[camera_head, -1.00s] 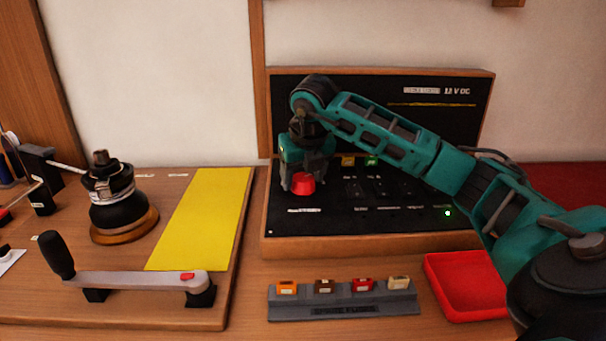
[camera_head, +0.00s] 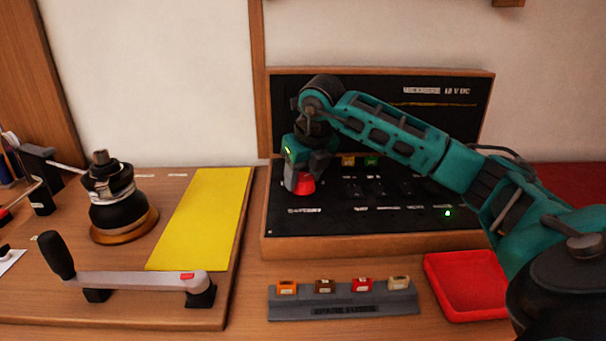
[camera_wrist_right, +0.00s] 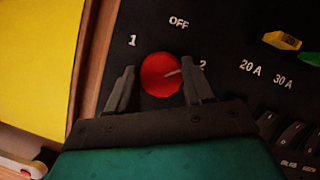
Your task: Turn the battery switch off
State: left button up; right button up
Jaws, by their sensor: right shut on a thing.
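The battery switch is a round red knob (camera_head: 304,184) at the left of the black 12 V DC panel (camera_head: 400,222). In the right wrist view the red knob (camera_wrist_right: 160,75) has the labels 1, OFF and 2 around it. A pale pointer line on the knob points toward the 2. My right gripper (camera_head: 304,178) comes down over the knob, and its fingers (camera_wrist_right: 162,82) are shut on the knob's two sides. The fingers hide part of the knob in the head view. My left gripper is not in view.
Yellow and green fuses (camera_wrist_right: 284,40) and rocker switches (camera_wrist_right: 290,135) sit right of the knob. A spare-fuse rack (camera_head: 345,305) and a red tray (camera_head: 466,285) stand in front of the panel. A winch (camera_head: 121,208) and a crank handle (camera_head: 135,279) are at the left.

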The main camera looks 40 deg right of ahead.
jog(key=n, duration=0.2)
jog(key=n+y, duration=0.1)
jog(key=n, duration=0.1)
jog(key=shift+d+r+y+p, duration=0.1)
jog(key=shift+d+y+p, duration=0.05)
jog(key=shift+y+p, duration=0.2)
jog(key=n+y+p, duration=0.1)
jog(key=n, duration=0.2)
jog(key=shift+n, duration=0.3)
jog(key=shift+n+y+p, duration=0.25)
jog(key=shift+n+p, duration=0.15)
jog(key=shift+n, duration=0.1)
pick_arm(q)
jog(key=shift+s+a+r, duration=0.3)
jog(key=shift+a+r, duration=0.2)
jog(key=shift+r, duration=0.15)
pick_arm(e)
jog(key=shift+n, duration=0.5)
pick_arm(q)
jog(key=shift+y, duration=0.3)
pick_arm(e)
jog(key=o, duration=1)
jog(key=shift+o, duration=0.2)
